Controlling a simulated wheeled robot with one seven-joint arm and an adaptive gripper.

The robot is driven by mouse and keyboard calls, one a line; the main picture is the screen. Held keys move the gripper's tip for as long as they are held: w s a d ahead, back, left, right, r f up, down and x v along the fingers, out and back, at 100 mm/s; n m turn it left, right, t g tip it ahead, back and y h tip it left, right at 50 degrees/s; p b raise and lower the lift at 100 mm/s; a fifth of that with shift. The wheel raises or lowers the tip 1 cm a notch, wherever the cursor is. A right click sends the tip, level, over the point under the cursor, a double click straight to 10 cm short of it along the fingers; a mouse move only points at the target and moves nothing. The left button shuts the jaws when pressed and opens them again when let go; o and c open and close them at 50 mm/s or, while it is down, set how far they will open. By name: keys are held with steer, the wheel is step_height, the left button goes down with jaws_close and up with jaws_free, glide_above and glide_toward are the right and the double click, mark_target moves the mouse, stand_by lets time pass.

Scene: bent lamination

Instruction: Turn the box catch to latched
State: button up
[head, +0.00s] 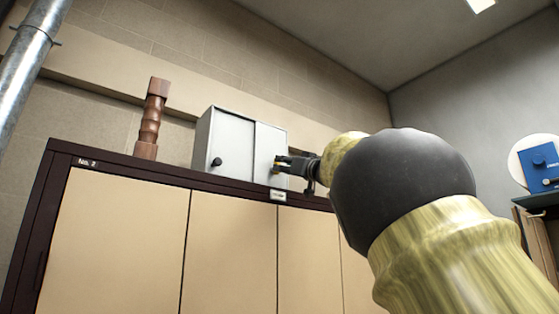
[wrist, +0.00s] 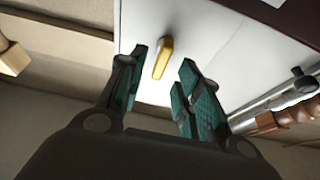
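The light grey box (head: 230,146) stands on top of a tall cabinet in the head view; its front has two panels and a round black knob (head: 217,162) on the left one. In the wrist view the yellow catch (wrist: 164,57) is a short lever on the white box face (wrist: 200,28), lying lengthwise, slightly tilted. My gripper (head: 277,164) is in front of the box's right panel. In the wrist view its teal-padded fingers are apart, one on each side of the catch in the picture, with visible gaps. Whether the tips reach its depth is unclear.
The cabinet (head: 230,231) has beige doors and a dark frame; its top edge runs below the box. A turned brown wooden post (head: 150,118) stands left of the box. A metal pipe (head: 31,50) is at far left. A blue device (head: 541,166) is at far right.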

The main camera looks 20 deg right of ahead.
mark_target(279, 164)
steer(key=shift+p+x, duration=0.75)
steer(key=shift+x, duration=1.1)
jaws_close()
